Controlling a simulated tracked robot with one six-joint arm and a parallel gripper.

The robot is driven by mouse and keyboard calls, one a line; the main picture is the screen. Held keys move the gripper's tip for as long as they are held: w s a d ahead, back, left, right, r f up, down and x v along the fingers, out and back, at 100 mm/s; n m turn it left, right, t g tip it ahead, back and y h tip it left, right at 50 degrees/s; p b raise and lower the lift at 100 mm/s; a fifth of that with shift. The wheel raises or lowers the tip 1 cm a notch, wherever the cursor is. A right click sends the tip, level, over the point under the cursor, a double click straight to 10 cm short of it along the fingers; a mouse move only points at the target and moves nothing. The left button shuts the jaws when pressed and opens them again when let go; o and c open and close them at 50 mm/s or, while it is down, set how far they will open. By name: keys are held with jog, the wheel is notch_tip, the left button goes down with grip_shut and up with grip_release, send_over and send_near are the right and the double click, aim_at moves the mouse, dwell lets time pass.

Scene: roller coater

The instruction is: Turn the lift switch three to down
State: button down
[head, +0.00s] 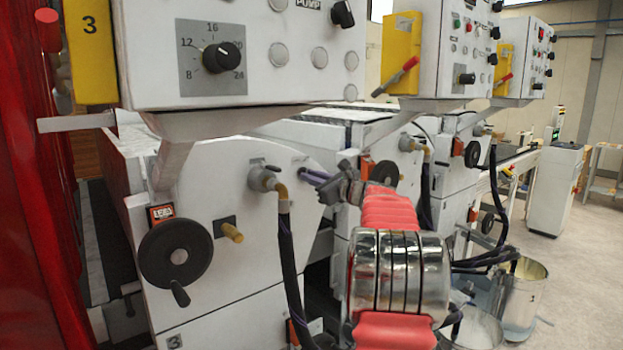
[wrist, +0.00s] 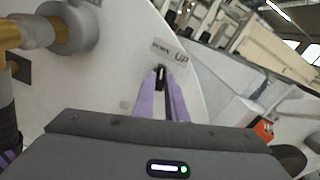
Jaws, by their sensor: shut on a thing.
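The lift switch (wrist: 160,73) is a small black knob with a pale mark on the white side panel, seen in the wrist view. A label plate (wrist: 171,52) beside it reads DOWN at left and UP at right. My gripper (wrist: 161,84) has its two purple fingers shut on the switch, one on each side. Which word the switch points to is hard to tell. In the head view my gripper (head: 307,176) reaches to the right part of the panel of machine three (head: 235,275), marked with a 3. There the fingers hide the switch.
A brass fitting with a grey collar (head: 263,178) and a dark hose stands left of my gripper. A black handwheel (head: 175,253) is further left. The control box (head: 225,60) overhangs above. Buckets (head: 525,285) stand on the floor at right.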

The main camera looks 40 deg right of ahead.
jog(key=shift+f+n, duration=0.1)
jog(key=shift+n, duration=1.1)
jog(key=c, duration=1.8)
grip_release()
jog(key=s+a, duration=0.1)
jog(key=s, duration=1.2)
jog(key=shift+s+a, duration=0.3)
jog(key=shift+s, duration=0.05)
